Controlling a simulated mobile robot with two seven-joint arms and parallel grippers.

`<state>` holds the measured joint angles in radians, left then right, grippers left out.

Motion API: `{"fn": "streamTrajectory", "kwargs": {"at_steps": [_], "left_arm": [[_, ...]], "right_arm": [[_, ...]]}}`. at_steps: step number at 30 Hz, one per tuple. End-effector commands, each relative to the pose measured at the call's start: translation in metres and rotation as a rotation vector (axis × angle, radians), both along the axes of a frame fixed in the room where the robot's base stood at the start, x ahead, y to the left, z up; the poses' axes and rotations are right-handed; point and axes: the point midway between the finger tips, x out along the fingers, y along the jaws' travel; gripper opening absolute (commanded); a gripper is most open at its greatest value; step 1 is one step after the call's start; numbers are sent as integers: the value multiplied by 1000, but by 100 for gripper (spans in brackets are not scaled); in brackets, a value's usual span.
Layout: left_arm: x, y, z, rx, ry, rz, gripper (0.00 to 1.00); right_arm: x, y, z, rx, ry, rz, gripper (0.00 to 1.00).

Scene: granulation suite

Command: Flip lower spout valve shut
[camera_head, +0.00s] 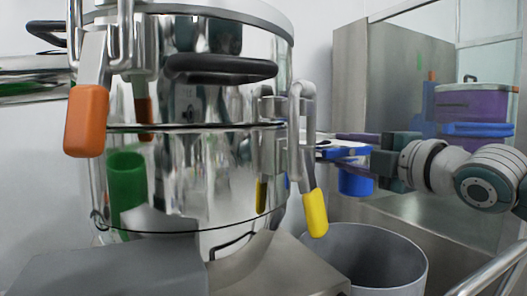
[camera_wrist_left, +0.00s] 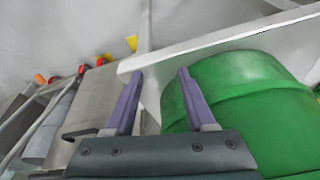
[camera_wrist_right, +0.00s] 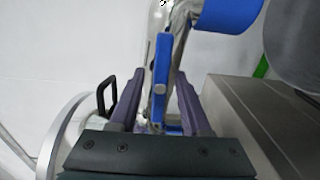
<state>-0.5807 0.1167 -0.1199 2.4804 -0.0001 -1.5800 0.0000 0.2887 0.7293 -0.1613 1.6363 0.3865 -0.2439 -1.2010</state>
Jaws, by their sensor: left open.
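A blue lever (camera_wrist_right: 161,75) stands upright in the right wrist view, at a metal pipe under a blue cylindrical part (camera_wrist_right: 228,12). I take this lever for the spout valve's handle. My right gripper (camera_wrist_right: 160,98) is open, with one purple finger on each side of the lever and gaps showing beside it. In the head view my right gripper (camera_head: 357,140) reaches in from the right, beside the steel vessel and above the blue cylinder (camera_head: 355,184). My left gripper (camera_wrist_left: 158,76) is open and empty beside a green drum (camera_wrist_left: 240,90); it is outside the head view.
The large steel vessel (camera_head: 215,185) has clamps with an orange grip (camera_head: 86,120) and a yellow grip (camera_head: 315,213). A grey open bin (camera_head: 385,255) stands below my right gripper. A pale flat panel (camera_wrist_left: 225,43) crosses close ahead of my left fingers.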

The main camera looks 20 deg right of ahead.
Motion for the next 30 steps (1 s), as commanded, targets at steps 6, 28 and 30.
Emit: {"fn": "streamTrajectory", "kwargs": {"at_steps": [6,28,30], "left_arm": [[0,1,0,5,0,-4,55],[0,1,5,5,0,-4,55],[0,1,9,4,0,-3,55]], "right_arm": [[0,0,0,0,0,0,21],[0,0,1,27,2,0,0],[0,0,2,51,5,0,0]]}}
